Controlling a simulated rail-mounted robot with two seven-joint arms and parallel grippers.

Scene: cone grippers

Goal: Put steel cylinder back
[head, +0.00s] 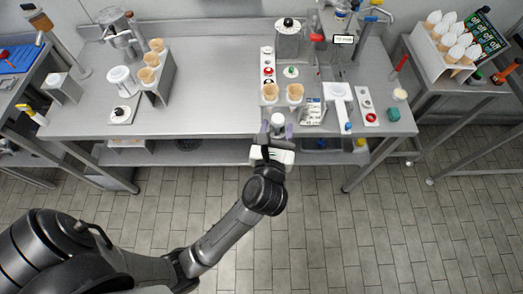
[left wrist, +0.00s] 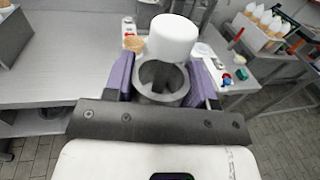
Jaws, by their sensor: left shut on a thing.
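My left gripper (head: 277,131) is shut on the steel cylinder, just in front of the front edge of the table. In the left wrist view the purple fingers of the gripper (left wrist: 160,85) sit on either side of a grey, hollow, round piece (left wrist: 161,98). A smooth white cylindrical part (left wrist: 172,38) rises above this grey piece. The white part also shows between the fingers in the head view (head: 278,120). I cannot tell whether the grey and white parts are one object. My right gripper is not in view.
The steel table (head: 215,90) is mostly clear left of centre. A holder with two cones (head: 282,94) stands near the front edge, beside a white-topped stand (head: 338,91) and a packet (head: 312,112). Another cone holder (head: 155,75) stands left. A rack of white-topped cones (head: 453,45) stands right.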

